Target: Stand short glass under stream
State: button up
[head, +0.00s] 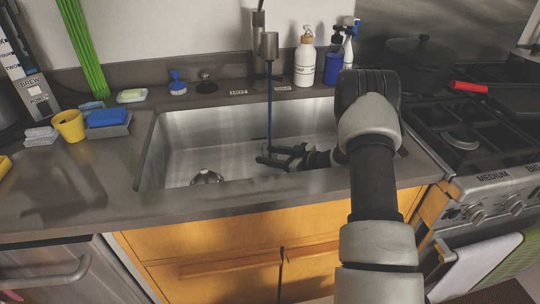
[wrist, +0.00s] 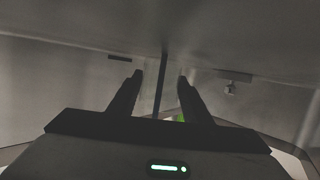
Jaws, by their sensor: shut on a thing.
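My gripper (head: 268,156) reaches into the sink from the right, low in the basin. A thin dark blue stream (head: 269,105) falls straight from the faucet (head: 268,46) to the place of my fingers. In the wrist view the stream (wrist: 162,70) shows as a dark upright line between the fingertips. Whether it falls inside the glass, and whether the glass touches the sink floor, I cannot tell.
The steel sink (head: 180,150) has a drain (head: 206,177) at its left front. A soap bottle (head: 305,60) and spray bottles (head: 334,58) stand behind it. A yellow cup (head: 69,126) and blue sponge (head: 108,117) are on the left counter; the stove (head: 470,140) is right.

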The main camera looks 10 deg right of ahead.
aim_at(270, 149)
jog(key=shift+s+a+f, duration=0.1)
jog(key=shift+s+f, duration=0.15)
jog(key=shift+f, duration=0.6)
jog(key=o, duration=1.2)
jog(key=r+p, duration=0.1)
jog(key=r, duration=0.3)
jog(key=r+p, duration=0.1)
jog(key=r, duration=0.2)
jog(key=r+p, duration=0.1)
jog(key=r, duration=0.3)
jog(key=shift+w+r, duration=0.25)
jog(key=shift+r, duration=0.05)
